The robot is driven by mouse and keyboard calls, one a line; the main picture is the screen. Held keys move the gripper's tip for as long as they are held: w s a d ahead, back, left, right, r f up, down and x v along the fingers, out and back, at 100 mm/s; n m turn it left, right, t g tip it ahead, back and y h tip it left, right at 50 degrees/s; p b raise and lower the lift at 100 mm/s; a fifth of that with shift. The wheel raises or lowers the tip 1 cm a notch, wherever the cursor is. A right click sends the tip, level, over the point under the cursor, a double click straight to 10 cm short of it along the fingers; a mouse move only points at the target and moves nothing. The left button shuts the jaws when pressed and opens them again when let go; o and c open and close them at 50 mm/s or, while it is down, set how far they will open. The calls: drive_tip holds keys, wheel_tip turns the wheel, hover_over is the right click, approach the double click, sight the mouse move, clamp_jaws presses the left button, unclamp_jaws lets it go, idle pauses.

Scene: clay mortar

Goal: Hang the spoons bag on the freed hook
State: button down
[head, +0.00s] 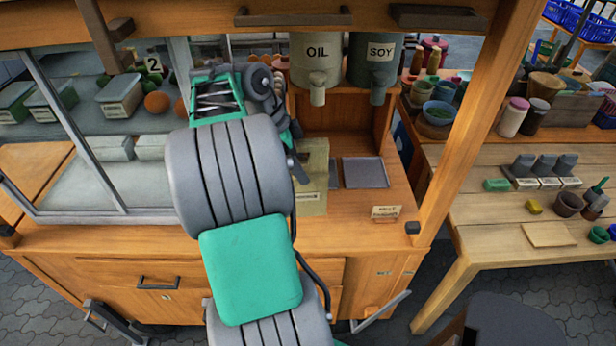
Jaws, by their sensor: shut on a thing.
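My gripper (299,172) is at the front of the stall, right of my large grey and green arm links, which hide much of it. It is shut at the left edge of a flat tan bag (316,172), which I take to be the spoons bag. The bag has a small pale label low down that is too small to read. The bag is over the wooden counter, in front of the niche; I cannot tell whether it touches the counter. No hook can be made out in this view.
OIL (316,62) and SOY (372,68) dispensers hang above the niche. A grey tray (364,172) lies right of the bag, behind a small sign (386,212). A glass case (110,185) stands left, a wooden post (478,120) right. A side table (520,235) holds bowls and jars.

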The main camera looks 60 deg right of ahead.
drive_tip(key=d+f+p, duration=0.1)
drive_tip(key=d+f, duration=0.3)
drive_tip(key=f, duration=0.3)
drive_tip(key=shift+f, duration=0.25)
drive_tip(key=shift+s, duration=0.1)
drive_tip(key=shift+f, duration=0.25)
drive_tip(key=shift+c, duration=2.4)
unclamp_jaws()
drive_tip(key=shift+a, duration=0.1)
drive_tip(key=shift+r, duration=0.15)
